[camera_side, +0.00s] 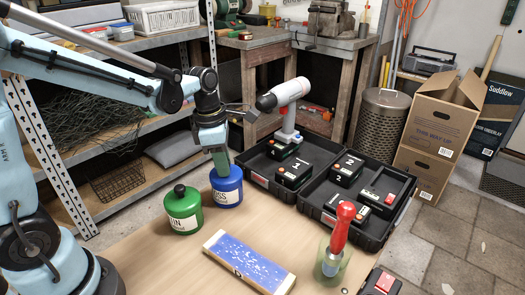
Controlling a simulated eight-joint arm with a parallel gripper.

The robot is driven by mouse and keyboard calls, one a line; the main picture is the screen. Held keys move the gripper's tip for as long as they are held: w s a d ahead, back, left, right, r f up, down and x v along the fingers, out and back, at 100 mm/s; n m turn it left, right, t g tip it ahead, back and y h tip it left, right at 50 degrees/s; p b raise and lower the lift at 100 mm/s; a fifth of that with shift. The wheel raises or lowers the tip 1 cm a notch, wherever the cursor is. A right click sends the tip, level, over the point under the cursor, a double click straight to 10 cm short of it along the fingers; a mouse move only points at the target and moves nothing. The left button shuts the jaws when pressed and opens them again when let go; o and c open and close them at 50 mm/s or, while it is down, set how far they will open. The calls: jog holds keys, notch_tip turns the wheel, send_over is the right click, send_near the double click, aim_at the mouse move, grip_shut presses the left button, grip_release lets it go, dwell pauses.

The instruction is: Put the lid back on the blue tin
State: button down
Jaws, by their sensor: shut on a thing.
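The blue tin (227,192) stands upright on the wooden table, right of and slightly behind a green tin (184,212) that has a black-knobbed lid. My gripper (221,172) points down at the top of the blue tin. Its jaws are shut on the lid's knob, which the fingers hide. The lid is at the tin's top, and I cannot tell whether it is fully seated or a little raised. No other loose lid shows on the table.
A blue-and-white block (249,262) lies in front of the tins. A red-handled tool (340,228) stands in a clear container. A black case (318,205) with batteries and a drill (285,95) is behind on the right. The table between tins and block is clear.

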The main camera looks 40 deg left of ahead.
jog(key=shift+c, duration=1.9)
grip_release()
jog(key=shift+r, duration=0.1)
jog(key=shift+r, duration=3.4)
grip_shut()
